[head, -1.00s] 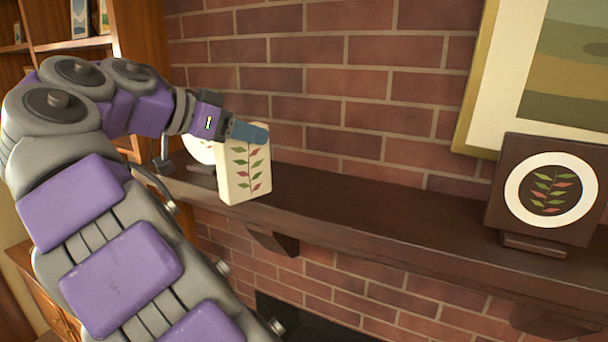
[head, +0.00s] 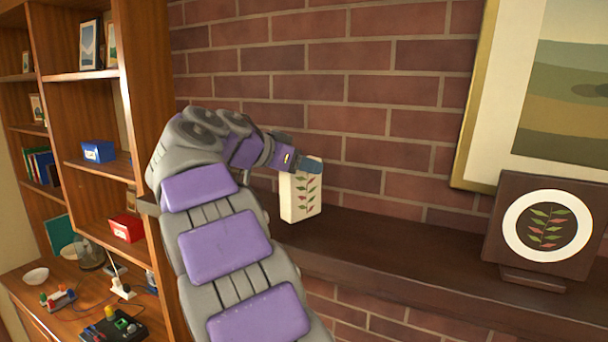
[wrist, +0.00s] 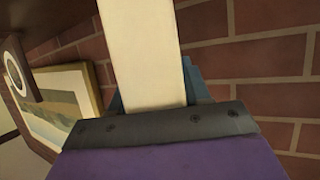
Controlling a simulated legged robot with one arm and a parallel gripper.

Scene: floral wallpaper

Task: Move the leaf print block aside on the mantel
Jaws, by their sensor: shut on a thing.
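The leaf print block (head: 300,196) is a cream upright block with a stem of red and green leaves on its front. It is at the left part of the dark wooden mantel (head: 400,238) in the head view. My gripper (head: 311,165) is shut on the block near its top, with a blue-grey finger across the upper edge. In the wrist view the block (wrist: 143,50) shows as a plain cream strip between the fingers. I cannot tell whether its base touches the mantel.
A dark square plaque (head: 547,226) with a white ring and leaves stands at the mantel's right. A gold-framed picture (head: 480,92) hangs above it. A wooden bookshelf (head: 145,60) with small items is at left. The mantel's middle is clear.

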